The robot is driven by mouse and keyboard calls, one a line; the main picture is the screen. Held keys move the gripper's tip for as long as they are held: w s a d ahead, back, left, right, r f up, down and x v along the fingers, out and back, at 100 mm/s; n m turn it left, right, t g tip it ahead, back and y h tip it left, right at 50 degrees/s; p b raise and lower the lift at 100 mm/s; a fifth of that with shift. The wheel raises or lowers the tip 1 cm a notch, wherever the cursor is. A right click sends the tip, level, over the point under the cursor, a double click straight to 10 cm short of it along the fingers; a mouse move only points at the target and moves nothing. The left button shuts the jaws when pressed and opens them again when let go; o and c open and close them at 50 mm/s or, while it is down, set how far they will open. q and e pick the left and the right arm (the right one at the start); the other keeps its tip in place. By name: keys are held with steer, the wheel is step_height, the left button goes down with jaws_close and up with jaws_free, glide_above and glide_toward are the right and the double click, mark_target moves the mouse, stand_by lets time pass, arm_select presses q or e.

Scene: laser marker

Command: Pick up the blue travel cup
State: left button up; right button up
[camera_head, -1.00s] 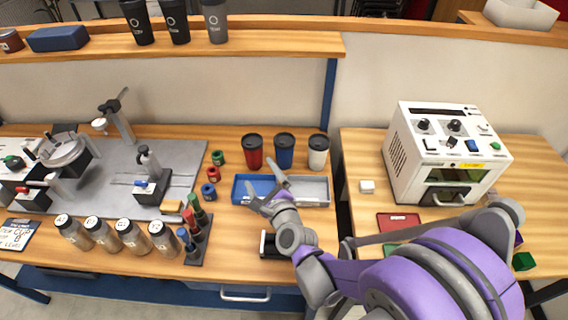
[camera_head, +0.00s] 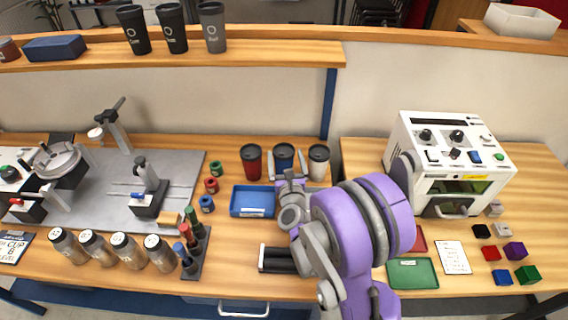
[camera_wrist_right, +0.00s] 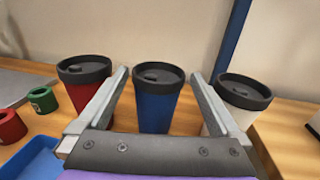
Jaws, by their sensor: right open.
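The blue travel cup (camera_head: 284,156) with a black lid stands upright on the bench between a red cup (camera_head: 251,160) and a white cup (camera_head: 318,161). My right gripper (camera_head: 289,178) is open and directly in front of the blue cup; its fingers hide the cup's lower part in the head view. In the right wrist view, the blue cup (camera_wrist_right: 158,105) shows between the two open fingers (camera_wrist_right: 160,85), with its lower edge hidden by the gripper. My left gripper is not in view.
A blue tray (camera_head: 238,212) lies on the bench left of my right gripper. The red cup (camera_wrist_right: 84,88) and white cup (camera_wrist_right: 236,103) stand close on either side. A white machine (camera_head: 455,165) stands at the right. Black cups (camera_head: 172,28) stand on the shelf above.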

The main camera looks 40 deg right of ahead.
mark_target(283, 143)
steer(key=x, duration=0.3)
steer(key=shift+w, duration=0.25)
